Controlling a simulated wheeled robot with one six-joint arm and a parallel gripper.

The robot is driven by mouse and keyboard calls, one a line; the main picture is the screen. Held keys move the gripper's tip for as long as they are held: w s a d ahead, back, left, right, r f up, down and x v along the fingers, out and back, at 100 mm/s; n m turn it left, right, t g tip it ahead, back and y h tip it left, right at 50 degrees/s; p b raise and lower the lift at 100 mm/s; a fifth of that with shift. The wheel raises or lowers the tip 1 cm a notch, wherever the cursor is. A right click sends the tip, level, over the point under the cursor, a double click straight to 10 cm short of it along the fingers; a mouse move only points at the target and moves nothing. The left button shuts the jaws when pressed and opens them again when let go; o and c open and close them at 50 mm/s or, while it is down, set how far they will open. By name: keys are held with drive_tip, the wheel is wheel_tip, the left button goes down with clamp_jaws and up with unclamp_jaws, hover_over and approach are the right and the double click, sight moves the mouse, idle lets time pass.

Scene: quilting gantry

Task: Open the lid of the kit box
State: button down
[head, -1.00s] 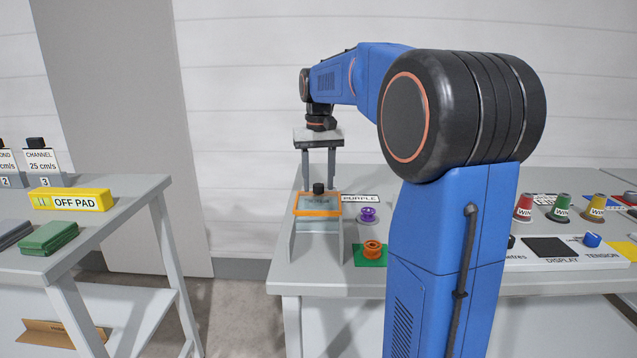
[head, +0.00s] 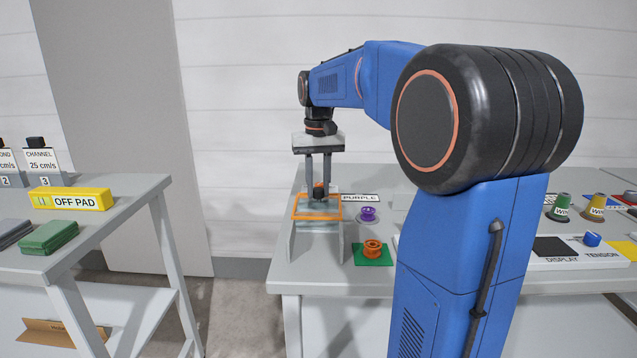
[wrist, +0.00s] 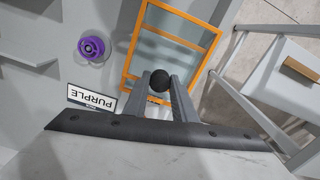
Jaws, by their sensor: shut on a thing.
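The kit box (head: 304,239) stands at the left end of the table, with grey side walls. Its lid is a clear panel in an orange frame (head: 299,216), lying flat; it also shows in the wrist view (wrist: 134,50). A round black knob (wrist: 159,81) is at the lid. My gripper (head: 319,190) points straight down over the lid, its two fingers shut on the knob, one on each side in the wrist view (wrist: 160,86). The fingers hide part of the knob in the head view.
A purple spool (head: 368,214) and an orange spool (head: 372,248) on a green square (head: 373,260) stand just right of the box. A PURPLE label (head: 361,198) lies behind them.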

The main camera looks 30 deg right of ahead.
sight(317, 213)
drive_tip(key=s+a, duration=0.1)
drive_tip(key=s, duration=0.1)
drive_tip(key=s+a, duration=0.1)
drive_tip(key=s, duration=0.1)
drive_tip(key=s+a, duration=0.2)
drive_tip(key=shift+s+a, duration=0.1)
drive_tip(key=shift+s, duration=0.1)
drive_tip(key=c, duration=1.5)
unclamp_jaws()
drive_tip(key=shift+o, duration=0.2)
wheel_tip(317, 213, up, 17)
drive_tip(key=shift+r, duration=0.2)
